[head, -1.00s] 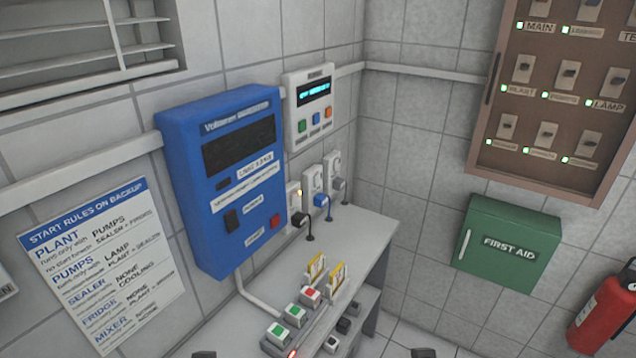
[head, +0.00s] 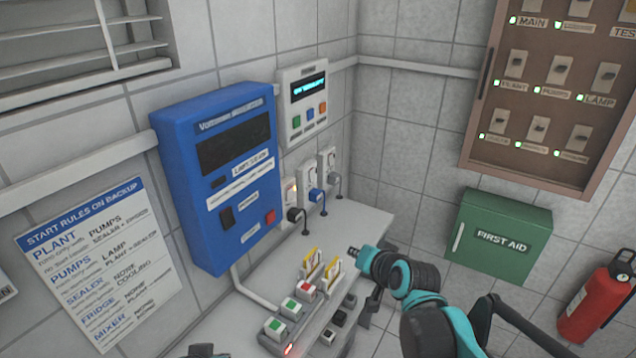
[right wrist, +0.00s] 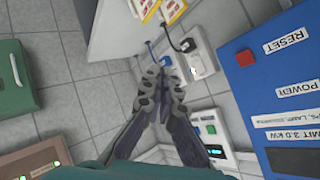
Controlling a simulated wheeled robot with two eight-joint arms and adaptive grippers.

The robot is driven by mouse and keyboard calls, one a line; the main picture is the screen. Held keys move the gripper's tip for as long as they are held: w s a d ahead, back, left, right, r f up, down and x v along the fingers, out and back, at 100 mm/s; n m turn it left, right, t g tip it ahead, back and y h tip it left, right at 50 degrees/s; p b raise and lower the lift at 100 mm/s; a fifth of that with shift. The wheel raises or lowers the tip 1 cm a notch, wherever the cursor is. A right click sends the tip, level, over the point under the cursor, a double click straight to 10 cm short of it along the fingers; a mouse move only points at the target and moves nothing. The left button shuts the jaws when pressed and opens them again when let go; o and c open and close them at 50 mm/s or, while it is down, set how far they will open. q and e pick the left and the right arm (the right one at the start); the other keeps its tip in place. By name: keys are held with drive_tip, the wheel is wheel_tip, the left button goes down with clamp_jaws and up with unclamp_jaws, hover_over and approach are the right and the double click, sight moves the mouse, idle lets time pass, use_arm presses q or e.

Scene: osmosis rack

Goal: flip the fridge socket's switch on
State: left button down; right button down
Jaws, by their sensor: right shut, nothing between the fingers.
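Three wall sockets stand in a row above the bench: a left socket (head: 290,190) with a black plug (head: 296,215), a middle socket (head: 309,177) with a blue plug (head: 316,195), and a right socket (head: 327,160) with a grey plug (head: 334,178). I cannot read which is the fridge's, nor the switch positions. My right gripper (right wrist: 164,75) is shut and empty; in the right wrist view its fingers overlap the socket row, beside the black-plugged socket (right wrist: 200,62). In the head view my right gripper (head: 366,258) is over the bench, apart from the sockets. Only a dark bit of my left gripper (head: 204,350) shows.
A blue voltmeter box (head: 225,165) juts from the wall left of the sockets. A small display panel (head: 305,100) hangs above them. Buttons and yellow-tagged parts (head: 322,268) stand on the bench (head: 362,222). A first aid box (head: 503,238) is at right.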

drive_tip(key=w+f+m+t, duration=0.1)
drive_tip(key=w+m+t, duration=0.1)
drive_tip(key=w, duration=0.6)
drive_tip(key=w+a+f+m+t+p, duration=0.1)
drive_tip(key=w+m, duration=0.4)
drive_tip(key=w, duration=0.4)
drive_tip(key=w+a+f+m+t, duration=0.1)
drive_tip(key=w+m+t, duration=0.1)
drive_tip(key=w, duration=0.7)
drive_tip(key=shift+f+m+t+p, duration=0.3)
drive_tip(key=shift+f+m+p, duration=0.1)
drive_tip(key=shift+m, duration=0.3)
drive_tip(key=shift+w+a, duration=0.1)
drive_tip(key=b, duration=0.2)
approach(315, 178)
drive_tip(key=w+d, duration=0.2)
drive_tip(key=w, duration=0.1)
drive_tip(key=shift+w+a+f+b, duration=0.15)
drive_tip(key=shift+w+a+b, duration=0.25)
drive_tip(key=shift+w+a, duration=0.3)
drive_tip(key=shift+w+a+f+b, duration=0.15)
drive_tip(key=shift+w+a+b, duration=0.2)
drive_tip(key=shift+w+a, duration=0.4)
